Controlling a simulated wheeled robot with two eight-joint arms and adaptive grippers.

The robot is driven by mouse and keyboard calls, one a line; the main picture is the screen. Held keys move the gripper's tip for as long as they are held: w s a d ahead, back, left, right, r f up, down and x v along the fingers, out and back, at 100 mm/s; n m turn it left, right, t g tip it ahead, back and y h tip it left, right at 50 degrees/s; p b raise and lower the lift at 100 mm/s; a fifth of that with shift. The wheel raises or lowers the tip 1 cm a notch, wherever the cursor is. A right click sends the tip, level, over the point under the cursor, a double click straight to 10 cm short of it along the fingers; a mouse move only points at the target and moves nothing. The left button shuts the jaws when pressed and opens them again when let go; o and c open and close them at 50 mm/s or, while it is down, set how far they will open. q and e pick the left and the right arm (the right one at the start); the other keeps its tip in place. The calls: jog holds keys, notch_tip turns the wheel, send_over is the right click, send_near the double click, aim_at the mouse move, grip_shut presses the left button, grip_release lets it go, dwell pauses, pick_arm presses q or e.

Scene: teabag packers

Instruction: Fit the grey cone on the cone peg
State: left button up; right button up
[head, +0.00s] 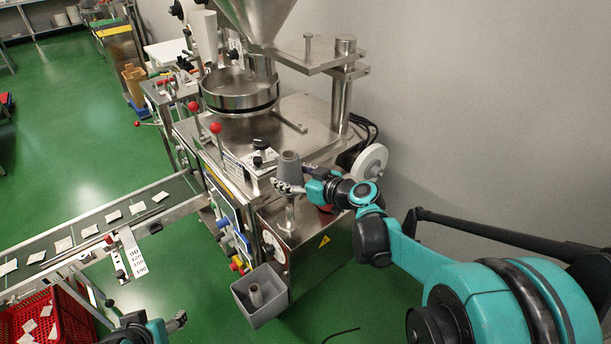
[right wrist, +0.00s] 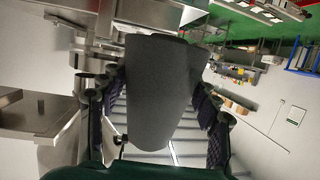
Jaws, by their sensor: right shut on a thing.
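The grey cone (head: 289,168) is upright in my right gripper (head: 287,187), above the front steel cabinet of the machine. In the right wrist view the cone (right wrist: 155,85) fills the middle, with a finger on each side. A pale metal post, which looks like the cone peg (head: 290,211), shows directly below the gripper. Its top is hidden by the fingers, so I cannot tell whether the cone is around it or above it. My left gripper (head: 178,320) is low at the bottom edge, away from the cone; its opening is unclear.
A conveyor (head: 95,234) with several teabags runs left, above a red crate (head: 40,325). The machine's steel bowl (head: 240,94) and white handwheel (head: 371,161) are near my right arm.

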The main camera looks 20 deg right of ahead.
jog(key=shift+a+r, duration=0.1)
jog(key=shift+a, duration=0.15)
jog(key=b, duration=0.5)
send_over(292, 209)
jog(key=w, duration=0.1)
jog(key=shift+a+f, duration=0.2)
jog(key=shift+f, duration=2.7)
jog(key=shift+f+b, duration=2.85)
jog(key=shift+f, duration=0.65)
jog(key=o, duration=1.5)
